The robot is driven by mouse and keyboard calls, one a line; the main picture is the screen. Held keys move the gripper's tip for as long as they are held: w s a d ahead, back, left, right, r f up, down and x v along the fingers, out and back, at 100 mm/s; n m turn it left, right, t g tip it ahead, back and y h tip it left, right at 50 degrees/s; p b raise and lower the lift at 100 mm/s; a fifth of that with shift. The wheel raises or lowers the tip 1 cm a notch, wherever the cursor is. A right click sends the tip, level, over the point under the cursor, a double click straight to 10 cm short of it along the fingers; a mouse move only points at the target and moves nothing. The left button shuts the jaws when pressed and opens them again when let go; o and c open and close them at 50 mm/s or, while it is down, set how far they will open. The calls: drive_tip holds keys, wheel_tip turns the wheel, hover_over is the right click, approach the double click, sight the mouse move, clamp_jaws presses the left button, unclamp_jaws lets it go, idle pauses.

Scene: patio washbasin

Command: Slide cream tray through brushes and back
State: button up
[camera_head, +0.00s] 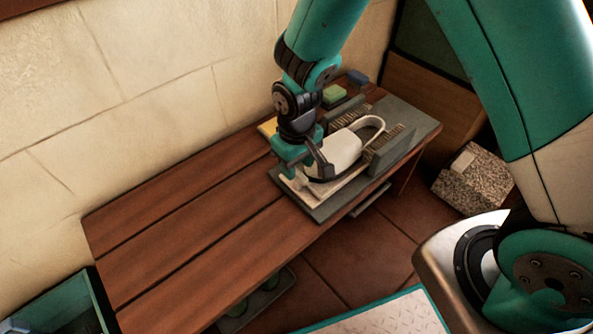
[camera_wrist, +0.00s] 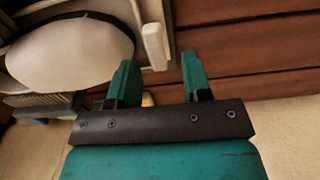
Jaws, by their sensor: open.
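The cream tray (camera_head: 338,190) lies on a grey base board (camera_head: 322,212) on the wooden table. A white slipper-like shoe (camera_head: 340,150) with a dark edge rests on the tray; it also shows in the wrist view (camera_wrist: 70,52). Two brush blocks, one behind (camera_head: 347,113) and one in front (camera_head: 389,150), flank the shoe's far end. My gripper (camera_head: 303,172) is low over the tray's near-left end. In the wrist view my gripper (camera_wrist: 157,62) is open, with a cream upright handle (camera_wrist: 154,45) between and just beyond its fingertips. Contact cannot be told.
A green sponge (camera_head: 334,94) and a blue block (camera_head: 358,77) lie behind the board near the wall. The left of the wooden table (camera_head: 180,235) is bare. A speckled stone block (camera_head: 473,178) stands on the floor at right; a teal crate (camera_head: 62,305) is at lower left.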

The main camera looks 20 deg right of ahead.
wheel_tip(320, 180, up, 12)
drive_tip(key=p, duration=0.3)
drive_tip(key=shift+f, duration=0.15)
drive_tip(key=s+r+n+y, duration=0.2)
drive_tip(key=s+r+y, duration=0.2)
drive_tip(key=s+r, duration=1.35)
wheel_tip(320, 180, up, 26)
drive_tip(key=p, duration=2.7)
drive_tip(key=shift+s+d, duration=0.25)
drive_tip(key=shift+d, duration=0.15)
drive_tip(key=shift+r, duration=0.1)
